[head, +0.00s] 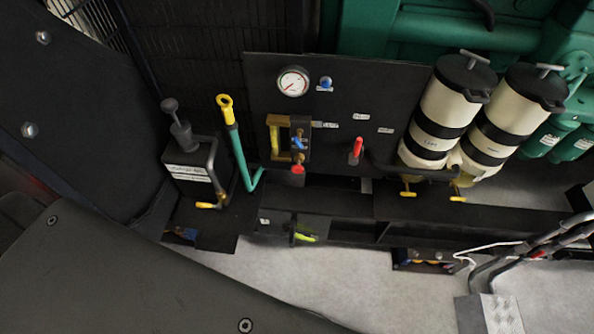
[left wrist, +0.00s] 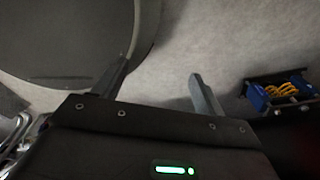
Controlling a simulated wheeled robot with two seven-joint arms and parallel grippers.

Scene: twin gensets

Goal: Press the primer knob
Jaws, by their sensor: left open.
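In the head view, a black plunger-like knob (head: 170,106) stands on a stem on top of a small labelled black box (head: 193,170) at the left; it may be the primer knob. A small blue knob (head: 326,82) sits beside the round gauge (head: 293,81) on the black panel. The labels are too small to read, so I cannot tell for sure which is the primer. My left gripper (left wrist: 160,88) is open and empty in the left wrist view, above grey floor and apart from these knobs. Neither gripper shows in the head view.
A yellow-and-green lever (head: 235,140), a red lever (head: 357,148) and brass valve piece (head: 298,138) crowd the black panel (head: 380,85). Two cream canisters (head: 435,125) stand right. A blue-ended holder with yellow coil (left wrist: 280,92) lies on the floor. Grey floor (head: 310,275) is open in front.

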